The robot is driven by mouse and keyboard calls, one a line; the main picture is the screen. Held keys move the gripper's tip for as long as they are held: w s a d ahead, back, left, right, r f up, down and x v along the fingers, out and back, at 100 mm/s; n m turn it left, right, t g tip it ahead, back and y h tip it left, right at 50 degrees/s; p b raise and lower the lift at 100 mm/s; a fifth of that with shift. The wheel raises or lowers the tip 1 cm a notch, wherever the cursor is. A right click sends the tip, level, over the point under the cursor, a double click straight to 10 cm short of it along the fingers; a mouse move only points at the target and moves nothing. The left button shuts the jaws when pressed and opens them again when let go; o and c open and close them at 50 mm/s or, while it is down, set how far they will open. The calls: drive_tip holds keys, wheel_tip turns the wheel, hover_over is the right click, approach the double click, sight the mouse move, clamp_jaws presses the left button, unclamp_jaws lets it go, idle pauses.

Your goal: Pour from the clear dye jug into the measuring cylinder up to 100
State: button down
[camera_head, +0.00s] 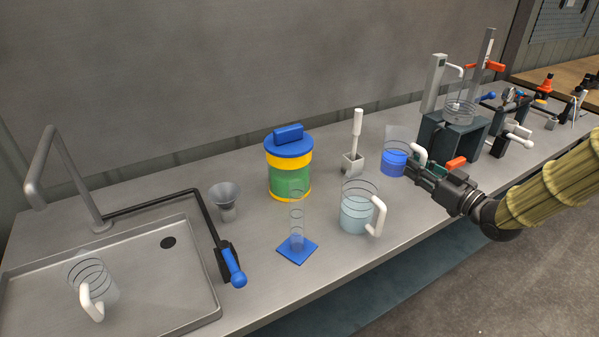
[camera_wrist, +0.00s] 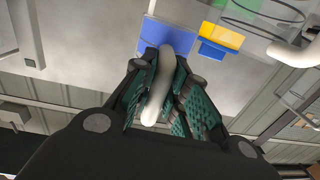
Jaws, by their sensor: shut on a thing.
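The clear dye jug (camera_head: 396,162) holds blue liquid and stands upright at the bench's right-hand part; I cannot tell if it touches the bench. My gripper (camera_head: 424,166) is shut on its white handle, coming from the right. In the wrist view the handle (camera_wrist: 160,85) lies between the pads of my gripper (camera_wrist: 160,100), with the blue liquid (camera_wrist: 168,38) beyond. The measuring cylinder (camera_head: 297,220) is thin and clear on a blue square base (camera_head: 297,251), upright to the left of the jug. I see no liquid in it, and its marks are too small to read.
A second clear jug (camera_head: 355,215) with pale liquid stands between the dye jug and cylinder. A blue-lidded canister (camera_head: 289,170), a white stirrer in a small block (camera_head: 353,160) and a grey funnel (camera_head: 225,200) stand behind. The sink (camera_head: 160,285) at left holds another jug (camera_head: 92,285).

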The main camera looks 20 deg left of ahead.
drive_tip(key=s+a+r+g+p, duration=0.1)
drive_tip(key=s+a, duration=0.1)
drive_tip(key=s, duration=0.1)
drive_tip(key=s+a+r+n+g+y+p, duration=0.1)
drive_tip(key=s+a, duration=0.1)
drive_tip(key=s, duration=0.2)
drive_tip(key=s+a+r+n+g+p, duration=0.1)
drive_tip(key=s+a+p, duration=0.1)
drive_tip(key=s, duration=0.1)
drive_tip(key=shift+s+a+r+g+y, duration=0.25)
drive_tip(key=shift+r+g+y, duration=0.05)
drive_tip(key=shift+g+y, duration=0.1)
drive_tip(key=s+a+r+n+g+y+p, duration=0.1)
drive_tip(key=s+a+r+n+g+p, duration=0.1)
drive_tip(key=s, duration=0.9)
wheel_tip(320, 180, up, 3)
drive_tip(key=shift+a+f+n+g+p, duration=0.1)
drive_tip(key=shift+a+n+g+p, duration=0.2)
drive_tip(key=shift+a+n+g, duration=0.6)
drive_tip(key=shift+a+m, duration=0.3)
drive_tip(key=shift+a, duration=0.05)
